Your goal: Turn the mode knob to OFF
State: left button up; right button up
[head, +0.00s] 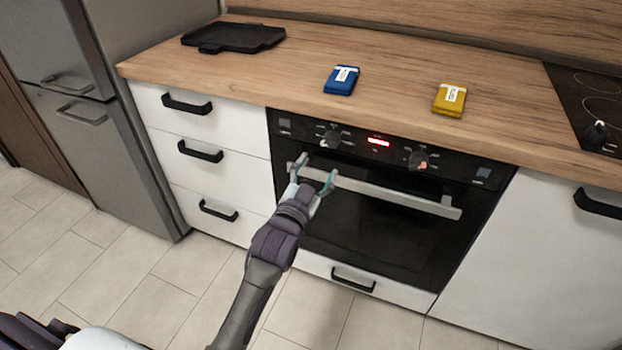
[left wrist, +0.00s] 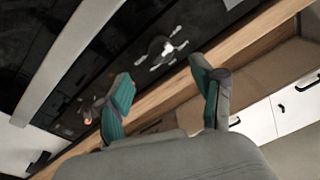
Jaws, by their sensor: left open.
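The black oven (head: 375,215) has two knobs on its control panel. The left knob (head: 331,139) has pale marks around it; the right knob (head: 418,160) has an orange-red spot beside it. The labels are too small to read, so I cannot tell which is the mode knob. My left gripper (head: 318,166) is open and empty, in front of the panel, just below the left knob. In the left wrist view, the left knob (left wrist: 160,47) shows beyond and between the open fingers (left wrist: 160,72), apart from them. My right gripper is not in view.
The oven's bar handle (head: 390,192) runs close by my left gripper. A red display (head: 379,142) sits between the knobs. A blue packet (head: 341,80), a yellow packet (head: 449,99) and a black tray (head: 233,38) lie on the wooden worktop (head: 290,75). A black hob (head: 590,105) is at right.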

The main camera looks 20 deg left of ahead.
pick_arm(q)
jog(key=shift+s+f, duration=0.15)
jog(key=shift+s, duration=1.65)
